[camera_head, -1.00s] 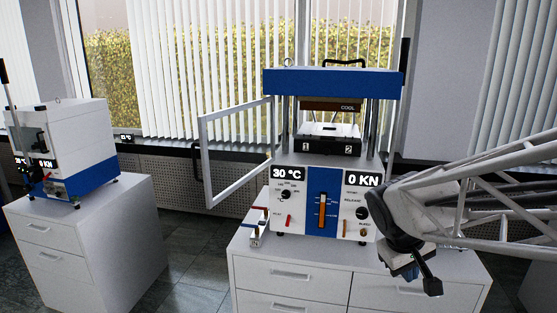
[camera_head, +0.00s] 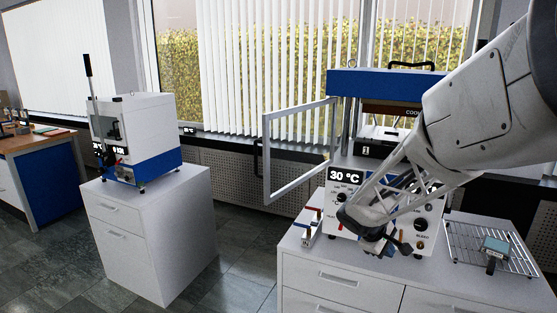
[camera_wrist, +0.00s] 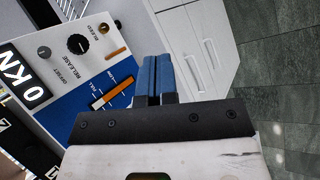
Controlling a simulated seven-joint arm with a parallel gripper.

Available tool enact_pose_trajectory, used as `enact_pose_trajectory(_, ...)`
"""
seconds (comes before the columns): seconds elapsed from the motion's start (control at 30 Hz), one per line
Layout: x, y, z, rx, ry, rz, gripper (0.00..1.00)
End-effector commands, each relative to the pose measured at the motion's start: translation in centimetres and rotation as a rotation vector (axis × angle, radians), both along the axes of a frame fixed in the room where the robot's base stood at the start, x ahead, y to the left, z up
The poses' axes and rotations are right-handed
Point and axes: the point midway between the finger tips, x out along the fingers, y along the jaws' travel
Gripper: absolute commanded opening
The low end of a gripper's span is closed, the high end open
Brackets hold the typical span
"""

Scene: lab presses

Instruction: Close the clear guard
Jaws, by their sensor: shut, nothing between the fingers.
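The clear guard (camera_head: 267,160) is a light metal frame with a see-through pane. It stands swung open to the left of the press (camera_head: 375,82), with a black handle (camera_head: 257,158) on its outer edge. My gripper (camera_head: 374,236) is low in front of the press's control panel, right of and below the guard, apart from it. In the wrist view its blue fingers (camera_wrist: 155,76) are together and empty, beside the control panel (camera_wrist: 70,60). The guard is not in the wrist view. My arm hides part of the press and panel.
The press stands on a white cabinet (camera_head: 330,280). A wire rack (camera_head: 460,240) with a small device (camera_head: 494,250) lies at right. Small levers on a block (camera_head: 311,226) sit left of the panel. A smaller press (camera_head: 135,140) stands on another cabinet, with open floor between.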

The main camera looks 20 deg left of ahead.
Motion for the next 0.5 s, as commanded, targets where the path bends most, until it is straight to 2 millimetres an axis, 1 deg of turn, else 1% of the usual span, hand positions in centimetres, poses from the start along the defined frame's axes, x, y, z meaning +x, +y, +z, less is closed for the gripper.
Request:
enact_pose_trajectory(0.03,0.8,1.3,-1.1,-0.02,0.007,0.034,0.0)
enact_pose_trajectory(0.2,3.5,5.1,-4.0,-0.082,0.014,0.141,0.0)
enact_pose_trajectory(0.37,5.6,8.9,-7.2,-0.142,0.021,0.246,0.0)
enact_pose_trajectory(0.5,7.2,12.4,-10.0,-0.191,0.024,0.338,0.0)
